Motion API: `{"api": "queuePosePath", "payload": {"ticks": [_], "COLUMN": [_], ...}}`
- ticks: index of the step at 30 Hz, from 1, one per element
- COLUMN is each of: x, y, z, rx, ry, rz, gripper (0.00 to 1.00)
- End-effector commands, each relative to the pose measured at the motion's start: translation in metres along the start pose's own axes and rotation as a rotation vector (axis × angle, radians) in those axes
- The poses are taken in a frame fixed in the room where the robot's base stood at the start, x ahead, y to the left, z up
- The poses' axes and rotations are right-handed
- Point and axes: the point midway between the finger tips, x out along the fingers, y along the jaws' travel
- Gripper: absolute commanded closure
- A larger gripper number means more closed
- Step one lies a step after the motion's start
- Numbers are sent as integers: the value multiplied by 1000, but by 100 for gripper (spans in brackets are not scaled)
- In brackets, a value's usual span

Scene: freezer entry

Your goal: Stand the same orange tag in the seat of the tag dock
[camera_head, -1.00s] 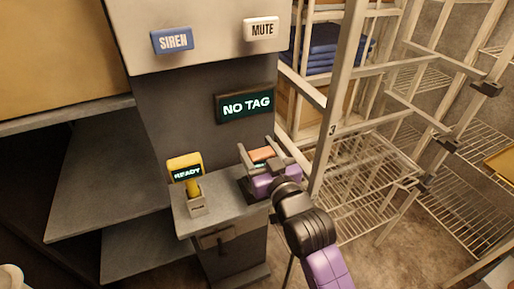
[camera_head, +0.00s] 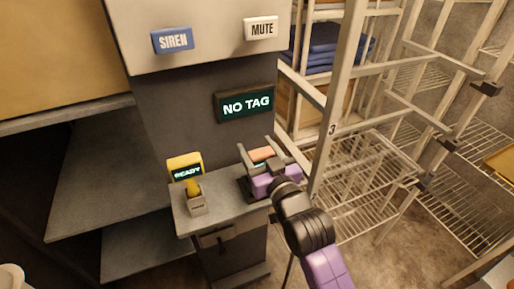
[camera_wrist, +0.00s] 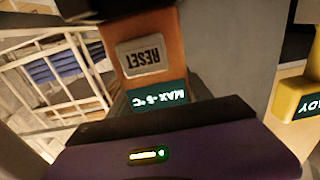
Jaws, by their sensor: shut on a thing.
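My gripper (camera_head: 262,162) is shut on the orange tag (camera_head: 262,153), at the right end of the grey ledge. In the wrist view the orange tag (camera_wrist: 147,30) fills the upper middle, with a RESET button and a "MAX -5°C" display that appear upside down. The tag dock is probably the dark base (camera_head: 244,188) under my gripper, mostly hidden by it. I cannot tell whether the tag touches the seat. The sign (camera_head: 246,102) above the ledge reads NO TAG.
SIREN (camera_head: 172,40) and MUTE (camera_head: 261,28) buttons are above. A pale rack upright (camera_head: 334,110) stands close on the right.

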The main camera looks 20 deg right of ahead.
Motion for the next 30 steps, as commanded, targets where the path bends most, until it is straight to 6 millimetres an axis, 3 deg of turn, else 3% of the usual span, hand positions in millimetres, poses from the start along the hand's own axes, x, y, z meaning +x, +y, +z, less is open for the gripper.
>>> {"api": "queuePosePath", "payload": {"ticks": [30], "x": [0], "y": [0], "z": [10], "rx": [0], "ry": [1], "rz": [0], "gripper": [74]}}
